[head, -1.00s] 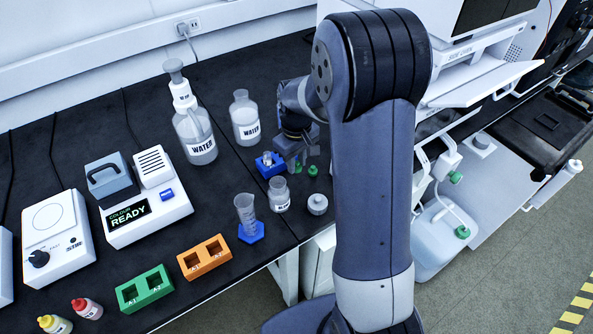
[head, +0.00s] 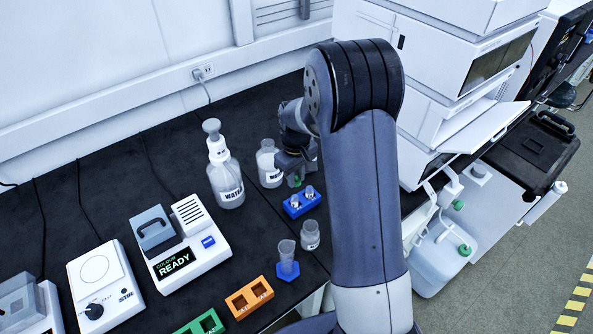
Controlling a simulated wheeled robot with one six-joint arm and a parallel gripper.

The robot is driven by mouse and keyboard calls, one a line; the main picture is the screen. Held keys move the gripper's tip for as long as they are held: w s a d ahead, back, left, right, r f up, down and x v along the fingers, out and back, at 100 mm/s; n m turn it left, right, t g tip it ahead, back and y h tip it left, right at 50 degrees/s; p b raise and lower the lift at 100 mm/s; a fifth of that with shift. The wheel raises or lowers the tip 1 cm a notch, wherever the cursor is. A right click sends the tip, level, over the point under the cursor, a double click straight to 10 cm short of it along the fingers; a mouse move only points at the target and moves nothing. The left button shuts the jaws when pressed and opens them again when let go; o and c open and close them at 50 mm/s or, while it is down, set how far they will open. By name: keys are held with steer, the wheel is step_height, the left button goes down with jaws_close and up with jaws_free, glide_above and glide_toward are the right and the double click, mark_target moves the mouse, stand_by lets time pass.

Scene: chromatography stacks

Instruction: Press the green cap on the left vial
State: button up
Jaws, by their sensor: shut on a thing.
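A blue rack (head: 302,207) stands on the black bench and holds two small clear vials: the left vial (head: 294,199) and the right vial (head: 310,192). No green cap shows on the left vial. My gripper (head: 297,177) is just behind the rack, above the bench. It is shut on a small green cap (head: 297,182), partly hidden by the fingers. My upper arm covers the bench to the right of the rack.
A water wash bottle (head: 225,180) and a second bottle (head: 269,165) stand behind and left of the rack. A small jar (head: 310,235) and a cup on a blue base (head: 286,258) stand in front. An orange rack (head: 249,298) is nearer still.

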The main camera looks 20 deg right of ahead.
mark_target(295, 197)
steer(key=shift+w+a+r, duration=0.1)
steer(key=shift+a+r, duration=0.05)
steer(key=shift+r, duration=0.05)
steer(key=shift+f, duration=0.25)
steer(key=shift+f+b, duration=2.1)
steer(key=shift+f, duration=0.95)
steer(key=shift+f+b, duration=0.15)
steer(key=shift+b, duration=0.25)
steer(key=o, duration=1)
steer(key=shift+o, duration=0.6)
steer(key=o, duration=0.4)
